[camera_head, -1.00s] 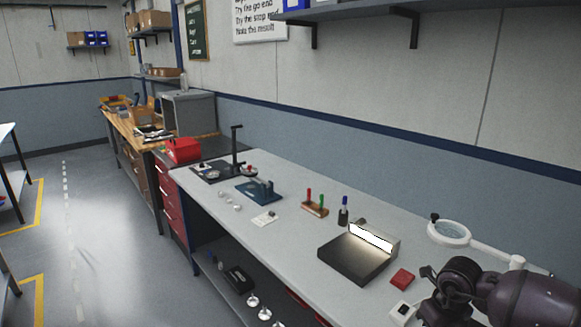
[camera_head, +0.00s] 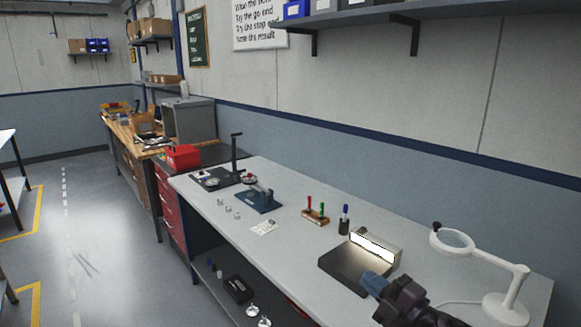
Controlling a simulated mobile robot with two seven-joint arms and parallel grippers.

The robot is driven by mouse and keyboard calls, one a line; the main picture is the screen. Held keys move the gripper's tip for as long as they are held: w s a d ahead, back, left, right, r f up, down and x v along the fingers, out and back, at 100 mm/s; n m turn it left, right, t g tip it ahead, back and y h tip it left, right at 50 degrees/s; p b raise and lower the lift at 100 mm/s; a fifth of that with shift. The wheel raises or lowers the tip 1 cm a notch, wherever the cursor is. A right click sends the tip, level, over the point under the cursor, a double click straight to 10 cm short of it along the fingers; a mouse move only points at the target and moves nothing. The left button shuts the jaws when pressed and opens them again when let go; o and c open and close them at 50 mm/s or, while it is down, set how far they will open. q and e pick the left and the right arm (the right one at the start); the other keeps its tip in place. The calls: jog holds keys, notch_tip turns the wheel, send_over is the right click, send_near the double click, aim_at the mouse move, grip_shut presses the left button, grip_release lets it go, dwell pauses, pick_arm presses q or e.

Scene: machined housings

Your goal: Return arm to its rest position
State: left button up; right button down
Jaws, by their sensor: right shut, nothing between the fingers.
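My right gripper (camera_head: 371,283) comes in from the bottom right, its dark arm behind it. It is shut and empty, and its tip overlaps the front right corner of the lit inspection box (camera_head: 345,268) in the picture. I cannot tell whether it touches the box. Several small round metal housings (camera_head: 228,209) stand on the grey bench (camera_head: 290,240), left of a white card (camera_head: 264,228). My left gripper is not in view.
A white ring magnifier (camera_head: 505,308) stands at the right end. A pen cup (camera_head: 344,222), a wooden holder with red and green tools (camera_head: 315,216), a blue fixture (camera_head: 257,198) and a black stand (camera_head: 235,150) line the bench. Its front middle is clear.

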jog(key=s+d+f+m+h, duration=0.4)
jog(key=s+f+m+h, duration=0.1)
jog(key=f+m, duration=0.3)
jog(key=s+d+f+m+h, duration=0.4)
jog(key=f+m+h, duration=0.1)
jog(key=f+m, duration=0.25)
jog(key=s+d+f+m+g+h, duration=0.1)
jog(key=s+f+m+g, duration=0.1)
jog(key=s+f, duration=0.3)
jog(key=s+d+f+m+g+h, duration=0.1)
jog(key=s+f+m, duration=0.3)
jog(key=s, duration=0.7)
notch_tip(320, 180, down, 2)
jog(key=shift+d+f+g+h, duration=0.1)
jog(key=shift+d+g+h, duration=0.25)
jog(key=shift+d, duration=0.25)
jog(key=shift+s, duration=0.1)
